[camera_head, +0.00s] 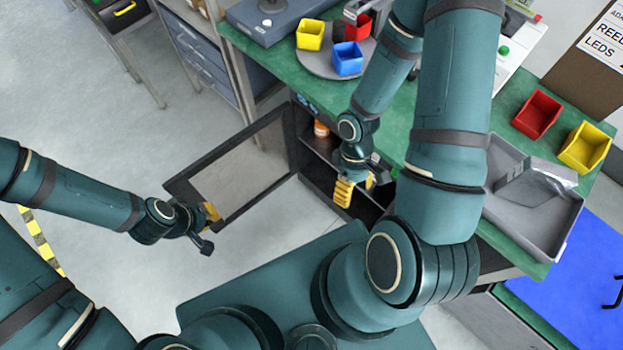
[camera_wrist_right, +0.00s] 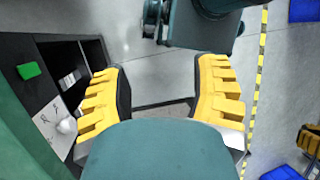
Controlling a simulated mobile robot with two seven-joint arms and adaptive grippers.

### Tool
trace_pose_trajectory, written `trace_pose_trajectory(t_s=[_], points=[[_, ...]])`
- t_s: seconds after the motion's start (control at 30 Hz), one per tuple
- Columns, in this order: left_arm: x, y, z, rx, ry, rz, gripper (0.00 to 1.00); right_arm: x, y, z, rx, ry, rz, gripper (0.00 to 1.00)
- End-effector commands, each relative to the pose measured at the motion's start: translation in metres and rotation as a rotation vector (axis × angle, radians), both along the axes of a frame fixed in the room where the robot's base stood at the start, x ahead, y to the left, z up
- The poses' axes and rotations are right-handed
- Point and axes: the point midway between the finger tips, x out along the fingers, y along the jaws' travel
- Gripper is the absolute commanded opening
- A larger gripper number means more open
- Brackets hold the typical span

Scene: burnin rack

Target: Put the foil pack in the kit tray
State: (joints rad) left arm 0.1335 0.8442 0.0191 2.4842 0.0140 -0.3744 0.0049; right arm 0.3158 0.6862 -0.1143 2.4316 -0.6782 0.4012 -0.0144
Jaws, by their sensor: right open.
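I cannot pick out a foil pack with certainty in either view. A grey tray (camera_head: 555,240), likely the kit tray, lies on the right part of the green bench, with a grey angular object (camera_head: 535,187) in it that I cannot identify. My right gripper (camera_head: 355,192) is in front of the open cabinet under the bench. In the right wrist view its yellow fingers (camera_wrist_right: 163,95) are wide apart with nothing between them. My left gripper (camera_head: 211,214) is by the lower edge of the cabinet door; its fingers are too small to read.
The cabinet door (camera_head: 240,165) stands open to the left. An orange item (camera_head: 321,129) is on a shelf inside. Red (camera_head: 537,114) and yellow (camera_head: 585,147) bins stand behind the tray. More bins sit on a round grey stand (camera_head: 315,65). Floor at the left is clear.

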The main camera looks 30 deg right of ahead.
Motion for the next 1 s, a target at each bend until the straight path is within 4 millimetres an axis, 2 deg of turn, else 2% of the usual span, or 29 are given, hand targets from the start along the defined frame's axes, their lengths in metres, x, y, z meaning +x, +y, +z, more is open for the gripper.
trace_pose_trajectory(t_s=[0.03,0.1,0.2,0.3,0.5,0.8,0.87,1.0], points=[[0.0,0.0,0.0,0.0,0.0,0.0,0.0,0.014,0.031,-0.005,0.048,-0.059,-0.068,0.61],[0.0,0.0,0.0,0.0,0.0,0.0,0.0,0.035,0.068,-0.01,0.099,-0.149,-0.187,0.61],[0.0,0.0,0.0,0.0,0.0,0.0,0.0,0.062,0.106,-0.013,0.135,-0.261,-0.342,0.61],[0.0,0.0,0.0,0.0,0.0,0.0,0.0,0.081,0.127,-0.014,0.14,-0.346,-0.462,0.61],[0.0,0.0,0.0,0.0,0.0,0.0,0.0,0.098,0.139,-0.015,0.126,-0.431,-0.575,0.61],[0.0,0.0,-0.001,0.0,0.0,0.0,0.0,0.1,0.139,-0.015,0.124,-0.438,-0.584,0.61],[0.0,0.0,-0.004,0.0,0.001,-0.001,0.0,0.099,0.139,-0.019,0.123,-0.437,-0.584,0.61],[-0.003,-0.001,-0.024,-0.001,0.007,-0.006,0.0,0.097,0.14,-0.038,0.123,-0.429,-0.578,0.61]])
